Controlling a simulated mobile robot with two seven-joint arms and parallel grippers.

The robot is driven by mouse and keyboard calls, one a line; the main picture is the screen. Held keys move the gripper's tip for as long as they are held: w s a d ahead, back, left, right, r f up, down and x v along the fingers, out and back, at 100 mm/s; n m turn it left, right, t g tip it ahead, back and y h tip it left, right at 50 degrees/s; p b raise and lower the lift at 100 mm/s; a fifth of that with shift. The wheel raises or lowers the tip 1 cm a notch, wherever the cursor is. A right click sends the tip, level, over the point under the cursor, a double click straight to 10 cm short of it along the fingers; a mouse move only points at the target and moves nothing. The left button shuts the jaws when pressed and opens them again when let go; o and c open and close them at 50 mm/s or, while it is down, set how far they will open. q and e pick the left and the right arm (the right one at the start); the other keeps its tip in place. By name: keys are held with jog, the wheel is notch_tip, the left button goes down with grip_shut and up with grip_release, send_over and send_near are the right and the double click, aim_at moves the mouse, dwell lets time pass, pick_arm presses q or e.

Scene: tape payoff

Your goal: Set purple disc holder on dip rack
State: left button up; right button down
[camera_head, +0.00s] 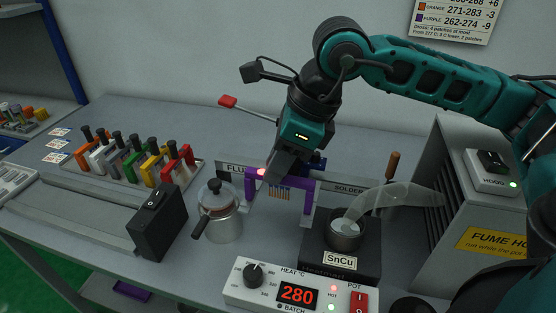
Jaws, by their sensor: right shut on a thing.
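The purple disc holder (309,184) is in the middle of the table, with a row of small copper-coloured pieces (279,195) hanging below its middle. My right gripper (284,172) comes down from above and is shut on the holder; its fingertips are partly hidden. The dip rack (348,188) is a long grey bar marked FLUX and SOLDER, behind and beside the holder. The holder looks close to the rack, but I cannot tell whether it rests on it. My left gripper is not in view.
A heater panel (297,292) reading 280 is in front. A rack of coloured holders (136,163) stands left. A fume hood (462,210) is at right.

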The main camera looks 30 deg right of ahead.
jog(key=shift+c, duration=1.6)
grip_release()
jog(key=shift+r+p, duration=1.6)
jog(key=shift+r, duration=1.9)
